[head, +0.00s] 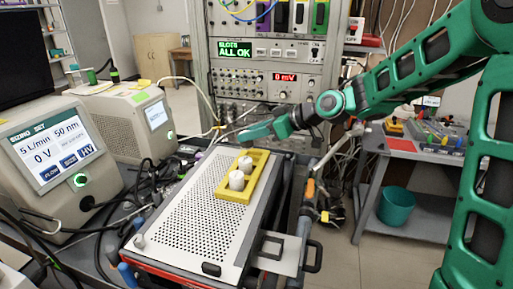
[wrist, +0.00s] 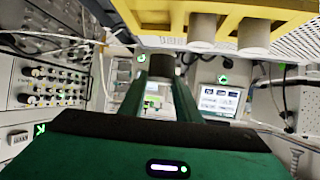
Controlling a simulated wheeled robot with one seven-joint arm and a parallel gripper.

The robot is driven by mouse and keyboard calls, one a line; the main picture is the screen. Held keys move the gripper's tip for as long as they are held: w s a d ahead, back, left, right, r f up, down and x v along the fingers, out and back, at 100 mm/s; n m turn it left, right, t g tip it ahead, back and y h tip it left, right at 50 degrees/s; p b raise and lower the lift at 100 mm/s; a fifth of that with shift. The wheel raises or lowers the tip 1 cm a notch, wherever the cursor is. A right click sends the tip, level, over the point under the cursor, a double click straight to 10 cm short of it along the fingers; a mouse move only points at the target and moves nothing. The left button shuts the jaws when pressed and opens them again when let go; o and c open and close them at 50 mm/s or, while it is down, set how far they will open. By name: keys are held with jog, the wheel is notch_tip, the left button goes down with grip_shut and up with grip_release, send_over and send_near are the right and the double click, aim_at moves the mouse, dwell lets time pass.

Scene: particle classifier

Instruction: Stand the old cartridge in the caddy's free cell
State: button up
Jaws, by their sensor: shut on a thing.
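The yellow caddy (head: 233,195) lies on the perforated metal top, with two white cartridges (head: 237,180) (head: 245,164) standing in it. In the wrist view the caddy (wrist: 120,14) runs along the top edge, with the two cartridges (wrist: 202,32) (wrist: 254,35) pointing down in the picture. There my gripper (wrist: 160,76) is shut on a grey cylinder (wrist: 160,64), apparently the old cartridge. It appears close to the caddy's end; I cannot tell if they touch.
The perforated top (head: 180,218) is mostly clear in front of the caddy. An instrument rack (head: 265,80) stands close behind my gripper. A sizing unit (head: 62,155) and cables are at the left. A grey side table (head: 415,150) stands at the right.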

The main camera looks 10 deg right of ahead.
jog(key=shift+w+d+f, duration=0.75)
jog(key=shift+w+d, duration=0.1)
jog(key=shift+d, duration=0.15)
notch_tip(320, 180, down, 4)
jog(key=shift+f, duration=0.1)
jog(key=o, duration=1.1)
jog(key=shift+c, duration=0.2)
jog(key=shift+s+d+r, duration=0.15)
jog(key=shift+d+r, duration=0.1)
jog(key=v, duration=1.1)
jog(key=shift+d, duration=0.2)
